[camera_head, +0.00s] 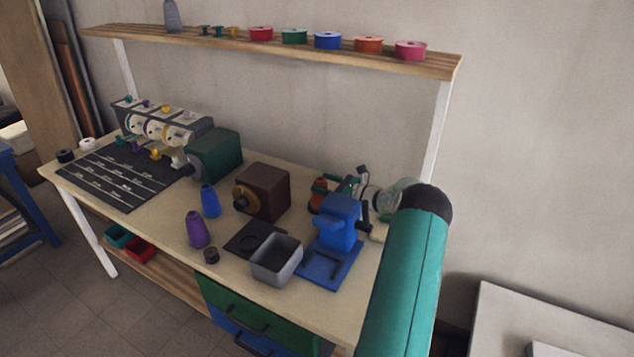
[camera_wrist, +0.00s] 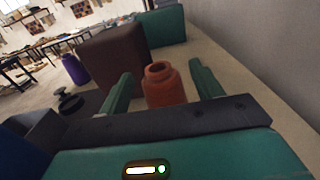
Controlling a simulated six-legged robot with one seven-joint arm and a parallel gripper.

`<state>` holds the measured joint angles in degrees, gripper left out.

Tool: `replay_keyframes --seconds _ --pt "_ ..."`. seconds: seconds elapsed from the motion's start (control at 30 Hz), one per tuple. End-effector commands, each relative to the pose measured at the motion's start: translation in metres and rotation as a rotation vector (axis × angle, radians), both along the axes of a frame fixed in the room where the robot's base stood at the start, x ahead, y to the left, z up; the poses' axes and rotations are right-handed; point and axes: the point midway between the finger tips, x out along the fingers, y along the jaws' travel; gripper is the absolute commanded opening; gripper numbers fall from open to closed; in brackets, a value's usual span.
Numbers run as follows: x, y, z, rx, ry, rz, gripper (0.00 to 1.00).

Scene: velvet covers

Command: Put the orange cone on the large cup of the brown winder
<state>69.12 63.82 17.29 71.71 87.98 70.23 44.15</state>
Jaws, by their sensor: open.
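The orange cone (camera_wrist: 165,88) stands upright between the two fingers of my gripper (camera_wrist: 160,69) in the wrist view. My gripper is open, with a finger on each side of the cone. Its lower part is hidden by the gripper body. In the head view the cone (camera_head: 318,190) shows partly behind a blue device, beside my gripper (camera_head: 335,188). The brown winder (camera_head: 263,191) is a dark box left of the cone, with a yellowish round part (camera_head: 242,199) on its left face. In the wrist view the winder (camera_wrist: 112,58) stands beyond the left finger.
The blue device (camera_head: 338,222) stands in front of my gripper. A grey bin (camera_head: 277,260) is left of it. A green box (camera_head: 216,155) is behind; a shelf (camera_head: 270,47) runs above.

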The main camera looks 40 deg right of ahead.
Motion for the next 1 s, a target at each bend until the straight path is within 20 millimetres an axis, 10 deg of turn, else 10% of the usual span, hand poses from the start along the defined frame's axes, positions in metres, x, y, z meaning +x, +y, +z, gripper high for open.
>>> replay_keyframes --seconds 0.4,1.0 --pt "-0.075 -0.022 0.000 0.000 0.000 -0.001 0.65" --pt "-0.082 -0.024 0.000 0.001 -0.001 0.000 0.65"
